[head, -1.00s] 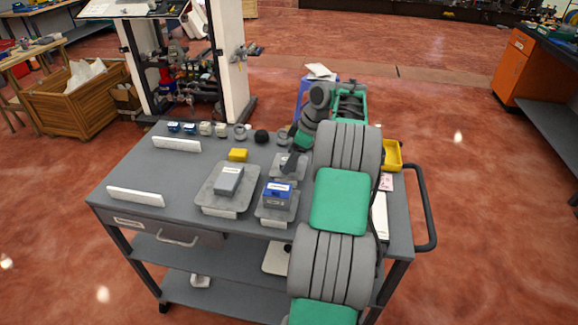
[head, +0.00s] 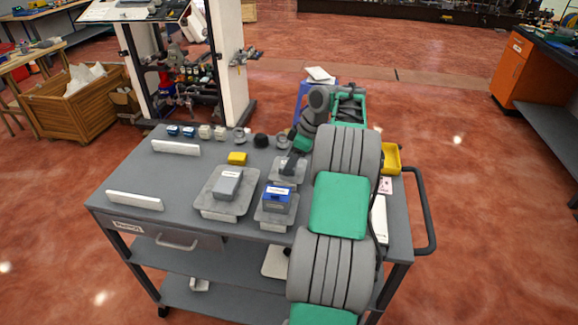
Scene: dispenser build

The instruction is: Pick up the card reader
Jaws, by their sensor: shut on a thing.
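My gripper (head: 291,160) is at the far right of the cart top, over a small grey tray (head: 282,179). It is shut on a small dark thing, most likely the card reader, though it is too small and too covered by the fingers to make out clearly. I cannot tell whether it touches the tray. A grey box with a white label (head: 228,182) lies on a larger grey tray (head: 211,207). A blue-topped box (head: 277,198) sits on another grey tray (head: 268,221) in front of my gripper.
The grey cart top (head: 150,178) has bare room at left. A yellow block (head: 237,158), two white strips (head: 135,200) and a row of small parts (head: 220,133) lie on it. A yellow bin (head: 391,158) and a black handle (head: 427,205) are at right, beside my arm.

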